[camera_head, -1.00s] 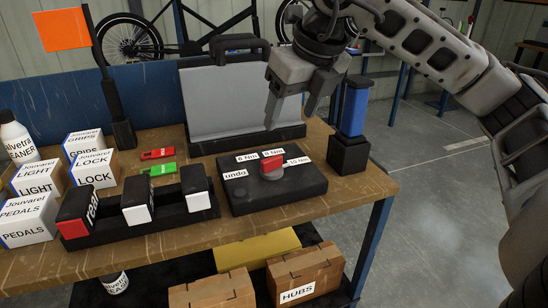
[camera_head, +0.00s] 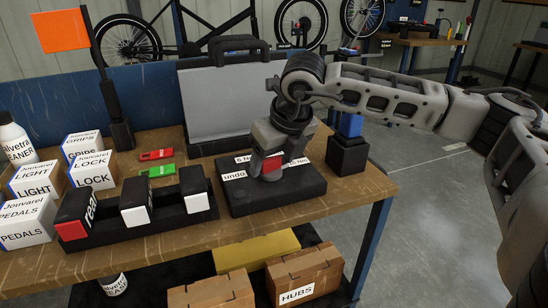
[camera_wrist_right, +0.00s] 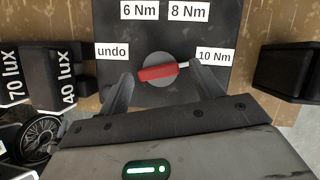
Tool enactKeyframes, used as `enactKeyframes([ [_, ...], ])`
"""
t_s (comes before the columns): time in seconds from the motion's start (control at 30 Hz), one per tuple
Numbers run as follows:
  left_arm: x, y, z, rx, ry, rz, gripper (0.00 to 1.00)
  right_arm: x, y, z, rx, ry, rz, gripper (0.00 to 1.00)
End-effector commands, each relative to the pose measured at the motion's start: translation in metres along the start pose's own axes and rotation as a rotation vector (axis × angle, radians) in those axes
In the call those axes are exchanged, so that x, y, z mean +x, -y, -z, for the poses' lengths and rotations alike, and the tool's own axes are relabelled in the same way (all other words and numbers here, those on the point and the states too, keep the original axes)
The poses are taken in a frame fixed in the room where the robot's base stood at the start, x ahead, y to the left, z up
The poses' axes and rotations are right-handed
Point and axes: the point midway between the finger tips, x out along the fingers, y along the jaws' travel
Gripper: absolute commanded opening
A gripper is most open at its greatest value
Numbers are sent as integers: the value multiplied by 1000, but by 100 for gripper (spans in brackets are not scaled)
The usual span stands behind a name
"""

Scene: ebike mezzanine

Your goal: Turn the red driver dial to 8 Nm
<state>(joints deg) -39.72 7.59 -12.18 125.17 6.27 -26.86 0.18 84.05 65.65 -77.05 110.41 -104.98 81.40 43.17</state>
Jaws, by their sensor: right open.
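The red driver dial (camera_head: 272,163) sits on a black box (camera_head: 237,199) on the bench, partly hidden by my gripper in the head view. In the right wrist view it is a red bar (camera_wrist_right: 157,72) on a grey disc. Its white tip (camera_wrist_right: 184,65) points right and slightly up, toward the 10 Nm label (camera_wrist_right: 213,55). The 8 Nm label (camera_wrist_right: 189,11) lies further up, beside the 6 Nm label (camera_wrist_right: 140,11). My right gripper (camera_head: 268,172) points down over the dial. Its open fingers (camera_wrist_right: 162,88) stand either side of the bar; contact is unclear. My left gripper is out of view.
A black rack of lamp switches (camera_head: 145,223) stands left of the dial box. A black block with a blue handle (camera_head: 347,155) stands close on the right. A grey panel (camera_head: 220,97) rises behind. Small white boxes (camera_head: 93,170) fill the bench's left side.

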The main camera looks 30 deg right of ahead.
Motion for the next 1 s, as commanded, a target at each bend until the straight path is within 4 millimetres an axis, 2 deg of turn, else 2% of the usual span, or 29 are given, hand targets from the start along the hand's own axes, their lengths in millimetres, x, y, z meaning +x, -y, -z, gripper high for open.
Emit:
enactKeyframes([
  [0.03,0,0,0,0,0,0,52,0,0,0,0,0,0,65],
  [0.07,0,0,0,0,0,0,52,0,0,0,0,0,0,60],
  [0.2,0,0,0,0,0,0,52,0,0,0,0,0,0,21],
  [0.67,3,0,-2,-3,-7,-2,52,1,2,0,-72,1,-31,21],
  [1.0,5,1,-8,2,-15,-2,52,1,4,-1,-315,1,-134,21],
])
